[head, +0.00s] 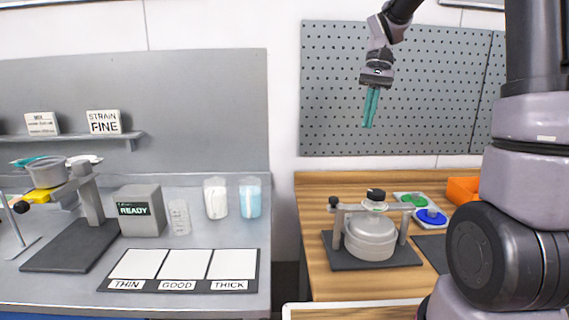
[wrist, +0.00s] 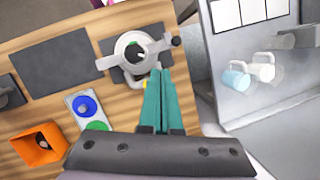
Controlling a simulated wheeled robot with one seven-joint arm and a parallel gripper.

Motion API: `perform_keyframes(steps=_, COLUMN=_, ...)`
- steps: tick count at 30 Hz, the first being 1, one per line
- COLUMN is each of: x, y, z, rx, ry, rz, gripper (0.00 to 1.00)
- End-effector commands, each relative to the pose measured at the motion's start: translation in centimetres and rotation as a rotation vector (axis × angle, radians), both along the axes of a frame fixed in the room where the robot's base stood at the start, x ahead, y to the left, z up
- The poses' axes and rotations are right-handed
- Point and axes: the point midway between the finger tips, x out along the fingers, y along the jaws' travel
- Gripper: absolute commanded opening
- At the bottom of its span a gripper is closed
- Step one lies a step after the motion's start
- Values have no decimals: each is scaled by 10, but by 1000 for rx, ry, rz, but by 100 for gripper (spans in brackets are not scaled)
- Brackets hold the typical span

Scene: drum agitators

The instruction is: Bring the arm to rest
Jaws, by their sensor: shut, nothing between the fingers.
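My gripper (head: 370,108) is raised high in front of the grey pegboard, with its teal fingers pointing down. The fingers are together and hold nothing. In the wrist view the shut fingers (wrist: 163,102) reach up from the bottom middle, over the wooden bench far below. My arm curves in from the top of the head view, and its large lower joints fill the right side. The gripper touches nothing.
Below stands a grey drum (head: 370,236) in a clamp frame on a dark mat on the wooden bench (head: 314,272). Green and blue buttons (head: 431,216) and an orange bin (head: 463,189) are to its right. The left counter holds a scale, cups and a three-panel card (head: 182,266).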

Motion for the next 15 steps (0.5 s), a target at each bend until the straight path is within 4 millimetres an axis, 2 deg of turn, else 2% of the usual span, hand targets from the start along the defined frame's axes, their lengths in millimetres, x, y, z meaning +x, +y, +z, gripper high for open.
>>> perform_keyframes(steps=1, x=-16, y=-1, z=13, rx=-7, ry=-65, rz=-2, gripper=0)
perform_keyframes(steps=6, x=-59, y=-9, z=37, rx=-22, ry=-270, rz=-16, gripper=0)
perform_keyframes(steps=15, x=-133, y=-21, z=56, rx=-19, ry=-631, rz=-68, gripper=0)
